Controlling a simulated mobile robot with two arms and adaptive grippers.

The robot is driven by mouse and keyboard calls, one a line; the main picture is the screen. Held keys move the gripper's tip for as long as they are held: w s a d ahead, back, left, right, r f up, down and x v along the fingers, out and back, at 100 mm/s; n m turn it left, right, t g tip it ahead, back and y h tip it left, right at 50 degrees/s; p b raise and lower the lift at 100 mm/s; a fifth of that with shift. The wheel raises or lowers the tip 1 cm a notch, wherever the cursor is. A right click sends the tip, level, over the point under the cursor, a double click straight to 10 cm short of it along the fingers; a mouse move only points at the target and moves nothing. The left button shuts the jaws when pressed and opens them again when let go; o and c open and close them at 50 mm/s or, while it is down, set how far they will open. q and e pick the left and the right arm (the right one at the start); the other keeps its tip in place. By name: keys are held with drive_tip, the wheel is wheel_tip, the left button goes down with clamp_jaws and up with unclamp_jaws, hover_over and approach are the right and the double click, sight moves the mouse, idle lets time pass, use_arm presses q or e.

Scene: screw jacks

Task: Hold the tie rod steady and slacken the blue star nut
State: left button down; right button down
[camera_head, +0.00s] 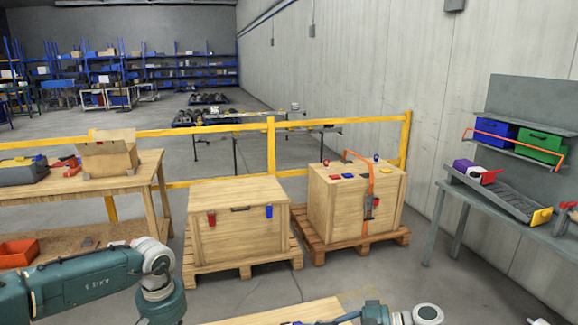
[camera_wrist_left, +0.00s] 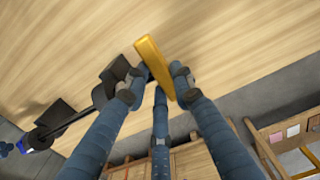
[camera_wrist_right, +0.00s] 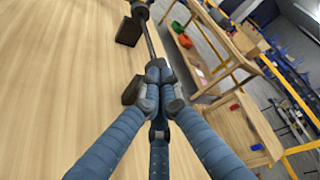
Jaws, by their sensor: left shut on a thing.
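In the left wrist view my left gripper (camera_wrist_left: 160,80) is shut on a yellow bar (camera_wrist_left: 153,65) above the wooden tabletop (camera_wrist_left: 230,50). Beside it, to the left, a dark rod (camera_wrist_left: 78,118), seemingly the tie rod, runs between black blocks (camera_wrist_left: 118,72). A small blue part (camera_wrist_left: 5,149) at the left edge may be the star nut; it is mostly cut off. In the right wrist view the fingertips of my right gripper (camera_wrist_right: 158,76) are close together at the dark rod (camera_wrist_right: 151,42). The fingers hide whether they grip it.
A workbench (camera_head: 100,185) stands at the left, a grey bench (camera_head: 480,205) at the right, a yellow rail (camera_head: 225,130) behind.

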drive_tip(key=shift+w+f, duration=0.2)
drive_tip(key=shift+f, duration=0.05)
idle(0.3)
drive_tip(key=shift+s+a+f, duration=0.1)
drive_tip(key=shift+s+f, duration=0.1)
drive_tip(key=shift+f, duration=0.05)
drive_tip(key=shift+s+f, duration=0.4)
drive_tip(key=shift+f, duration=0.35)
idle(0.6)
drive_tip(key=w+d, duration=0.1)
drive_tip(key=d, duration=0.5)
drive_tip(key=shift+d, duration=0.15)
